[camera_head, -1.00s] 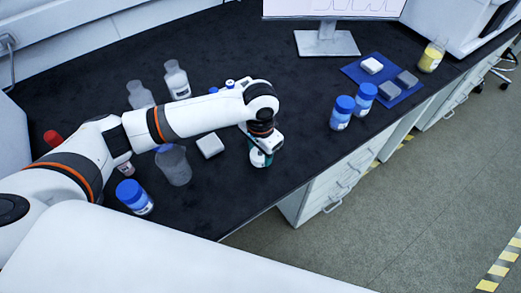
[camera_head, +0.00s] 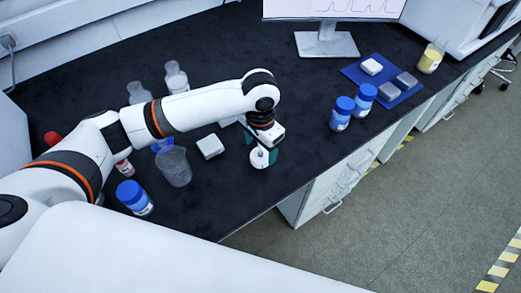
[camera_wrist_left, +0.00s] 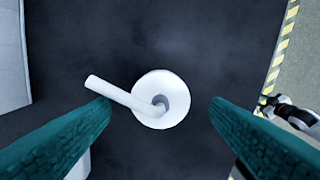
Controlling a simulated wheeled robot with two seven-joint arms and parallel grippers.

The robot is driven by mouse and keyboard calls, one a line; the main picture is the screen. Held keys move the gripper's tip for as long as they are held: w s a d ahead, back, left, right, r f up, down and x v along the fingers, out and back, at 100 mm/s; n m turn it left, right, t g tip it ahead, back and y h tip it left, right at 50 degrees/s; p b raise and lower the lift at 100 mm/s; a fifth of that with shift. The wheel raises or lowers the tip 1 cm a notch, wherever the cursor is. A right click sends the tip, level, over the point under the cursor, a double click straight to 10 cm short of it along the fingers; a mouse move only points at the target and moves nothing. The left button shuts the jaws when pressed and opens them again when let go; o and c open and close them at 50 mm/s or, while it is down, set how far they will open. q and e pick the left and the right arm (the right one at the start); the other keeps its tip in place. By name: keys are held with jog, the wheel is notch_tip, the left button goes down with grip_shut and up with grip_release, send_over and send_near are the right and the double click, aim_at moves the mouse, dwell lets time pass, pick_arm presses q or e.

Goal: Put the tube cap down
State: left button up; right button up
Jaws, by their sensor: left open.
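The tube cap (camera_head: 259,158) is a white disc with a thin white tube, and it appears to lie on the black bench near its front edge. In the left wrist view the cap (camera_wrist_left: 174,84) is in the middle, its tube pointing to the left. My left gripper (camera_head: 263,154) is open over the cap. Its teal fingers (camera_wrist_left: 158,106) stand on both sides with a gap to the disc; the tube's end comes close to the left finger. My right gripper is not seen.
A grey-white block (camera_head: 210,146) and a clear beaker (camera_head: 174,167) stand left of the gripper. A blue-capped jar (camera_head: 134,197) is at front left. Two blue-capped jars (camera_head: 341,113) stand to the right, near a blue mat (camera_head: 404,97). The bench between is clear.

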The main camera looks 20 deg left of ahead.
aim_at(261, 150)
pick_arm(q)
notch_tip(261, 150, up, 9)
dwell(0.3)
